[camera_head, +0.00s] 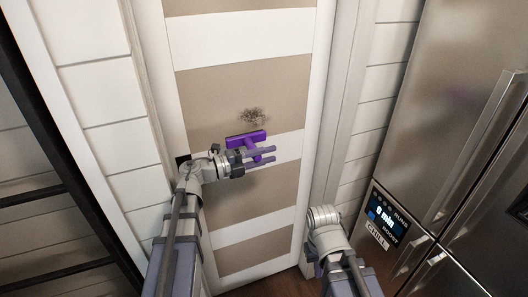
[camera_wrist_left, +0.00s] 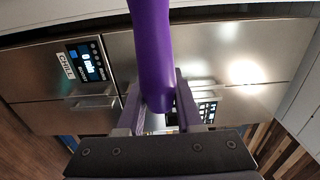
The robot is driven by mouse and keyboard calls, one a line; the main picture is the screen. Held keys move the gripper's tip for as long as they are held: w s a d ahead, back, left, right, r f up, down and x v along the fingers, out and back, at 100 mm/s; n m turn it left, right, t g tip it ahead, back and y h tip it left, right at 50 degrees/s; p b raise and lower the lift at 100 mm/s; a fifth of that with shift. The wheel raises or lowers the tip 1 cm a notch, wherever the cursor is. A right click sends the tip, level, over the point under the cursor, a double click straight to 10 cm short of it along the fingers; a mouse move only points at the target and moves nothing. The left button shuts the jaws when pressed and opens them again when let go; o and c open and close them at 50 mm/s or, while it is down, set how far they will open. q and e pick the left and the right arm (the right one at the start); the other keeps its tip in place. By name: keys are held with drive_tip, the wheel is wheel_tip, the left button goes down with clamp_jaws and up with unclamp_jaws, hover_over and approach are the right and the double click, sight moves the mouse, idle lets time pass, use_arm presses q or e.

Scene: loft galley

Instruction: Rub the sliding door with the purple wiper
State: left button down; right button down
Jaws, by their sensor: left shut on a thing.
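The sliding door (camera_head: 240,97) has beige and white horizontal panels and stands in front of me in the head view. A dark scribbled smudge (camera_head: 253,117) is on one of its beige panels. The purple wiper (camera_head: 246,138) is just below the smudge, its head close to the door; I cannot tell if it touches. My left gripper (camera_head: 264,156) is shut on the wiper's handle. In the left wrist view the purple handle (camera_wrist_left: 152,50) stands between the two fingers (camera_wrist_left: 160,100). My right gripper is hidden or out of frame; only part of the right arm shows.
A steel fridge (camera_head: 425,120) with a lit display panel (camera_head: 384,217) and long handles stands at the right. White plank walls flank the door. A dark rack (camera_head: 35,195) stands at the far left. Wooden floor (camera_head: 262,288) shows at the bottom.

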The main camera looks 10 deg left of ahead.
sight(257, 141)
use_arm(q)
drive_tip(key=w+a, duration=0.3)
drive_tip(key=w, duration=0.2)
drive_tip(key=shift+a, duration=0.2)
idle(0.3)
drive_tip(key=shift+w+a, duration=0.55)
drive_tip(key=shift+w, duration=0.3)
idle(0.7)
drive_tip(key=shift+d, duration=0.1)
drive_tip(key=x, duration=0.6)
drive_tip(key=shift+w+d, duration=0.2)
drive_tip(key=shift+w, duration=0.1)
idle(0.5)
